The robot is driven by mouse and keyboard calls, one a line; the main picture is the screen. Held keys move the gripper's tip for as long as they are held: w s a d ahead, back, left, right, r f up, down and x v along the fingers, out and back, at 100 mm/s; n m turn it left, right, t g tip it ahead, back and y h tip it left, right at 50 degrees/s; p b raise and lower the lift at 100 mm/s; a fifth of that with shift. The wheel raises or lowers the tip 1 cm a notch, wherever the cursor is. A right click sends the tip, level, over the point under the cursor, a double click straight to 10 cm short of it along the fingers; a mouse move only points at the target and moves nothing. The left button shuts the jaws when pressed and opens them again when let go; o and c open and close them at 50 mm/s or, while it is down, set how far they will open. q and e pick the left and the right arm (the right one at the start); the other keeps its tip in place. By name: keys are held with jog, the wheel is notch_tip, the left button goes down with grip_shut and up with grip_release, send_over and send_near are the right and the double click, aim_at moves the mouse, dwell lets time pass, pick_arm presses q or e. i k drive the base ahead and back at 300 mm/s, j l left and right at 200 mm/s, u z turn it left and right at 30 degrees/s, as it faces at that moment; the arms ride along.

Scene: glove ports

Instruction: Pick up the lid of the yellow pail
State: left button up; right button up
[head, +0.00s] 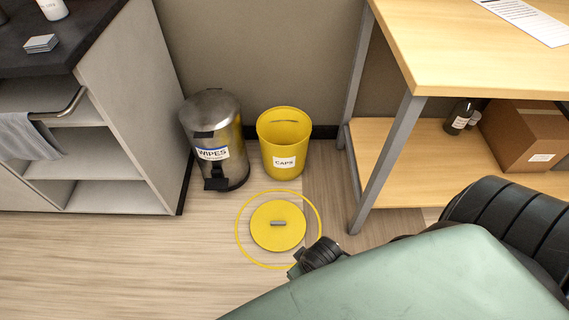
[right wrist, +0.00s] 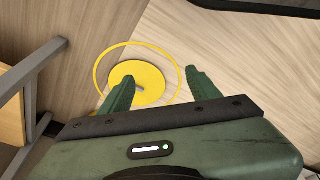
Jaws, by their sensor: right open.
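The yellow lid (head: 266,232) is a flat disc with a small grey bar handle (head: 279,223). It lies on the floor inside a thin yellow ring marking (head: 237,232), in front of the yellow pail (head: 284,145) labelled CAPS. The pail stands upright with its top open. In the right wrist view the lid (right wrist: 148,78) shows beyond my right gripper (right wrist: 157,82). Its two green fingers are apart and nothing is between them; its handle is partly seen there. In the head view my right arm reaches in from the lower right, close to the lid. My left gripper is not in view.
A steel bin (head: 216,135) labelled WIPES stands left of the pail. A wooden workbench (head: 440,60) with grey legs stands at the right, with a cardboard box (head: 520,135) and bottle (head: 457,118) on its lower shelf. A grey cabinet (head: 125,90) is at the left. The floor left of the lid is clear.

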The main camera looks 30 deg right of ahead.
aim_at(276, 226)
jog(key=z, duration=0.85)
